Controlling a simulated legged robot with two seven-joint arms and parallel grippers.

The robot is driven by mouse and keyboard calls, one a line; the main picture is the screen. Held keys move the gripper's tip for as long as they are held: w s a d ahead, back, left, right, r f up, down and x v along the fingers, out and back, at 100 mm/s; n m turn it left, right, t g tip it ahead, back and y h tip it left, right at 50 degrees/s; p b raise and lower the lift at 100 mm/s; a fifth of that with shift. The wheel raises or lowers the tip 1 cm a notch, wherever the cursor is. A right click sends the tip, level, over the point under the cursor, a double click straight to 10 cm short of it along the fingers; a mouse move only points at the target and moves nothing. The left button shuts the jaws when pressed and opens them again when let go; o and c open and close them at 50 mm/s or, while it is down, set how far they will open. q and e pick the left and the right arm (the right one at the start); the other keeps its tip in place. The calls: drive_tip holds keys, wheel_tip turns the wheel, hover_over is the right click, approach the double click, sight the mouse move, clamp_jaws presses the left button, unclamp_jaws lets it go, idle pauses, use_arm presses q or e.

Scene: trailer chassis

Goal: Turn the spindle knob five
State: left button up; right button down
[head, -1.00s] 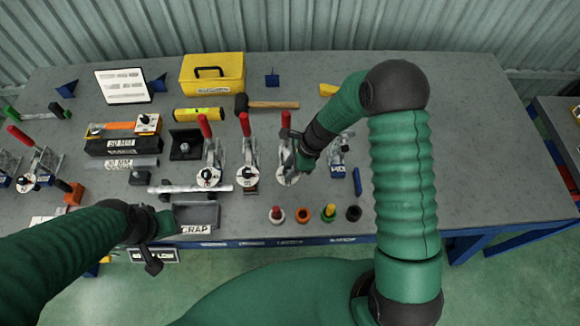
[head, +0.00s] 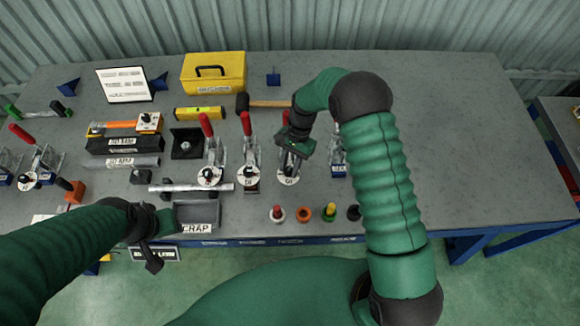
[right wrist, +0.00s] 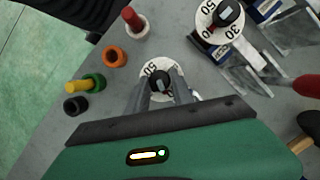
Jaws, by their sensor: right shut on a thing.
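A clamp unit with a red handle, a white numbered dial (head: 287,181) and a black spindle knob stands right of two similar units. My right gripper (head: 290,165) reaches down over it. In the right wrist view, the two fingers of my right gripper (right wrist: 163,92) are shut on the black knob (right wrist: 158,82) in the middle of its white dial (right wrist: 147,68). The fingers hide part of the dial and its marks. A neighbouring dial with a black knob (right wrist: 229,15) shows at top right. My left gripper (head: 152,240) hangs at the bench's front edge, away from the knobs; its jaws are unclear.
Two similar clamp units stand close left, with dials (head: 208,177) and (head: 248,174). Several coloured pegs and rings (head: 302,213) lie in front. A hammer (head: 268,103) and yellow toolbox (head: 213,73) are behind. The bench's right side (head: 470,140) is clear.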

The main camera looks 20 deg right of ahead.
drive_tip(key=n, duration=0.2)
drive_tip(key=n+h+b, duration=0.1)
drive_tip(key=n, duration=0.1)
drive_tip(key=shift+w+a+n+g+h, duration=0.1)
drive_tip(key=shift+w+n+g+h, duration=0.05)
drive_tip(key=shift+n+g+h, duration=0.2)
drive_tip(key=shift+r+n, duration=0.1)
drive_tip(key=shift+n, duration=0.15)
drive_tip(key=c, duration=1.1)
unclamp_jaws()
drive_tip(key=b+v, duration=0.2)
drive_tip(key=v, duration=1.4)
drive_tip(key=shift+w+r, duration=0.3)
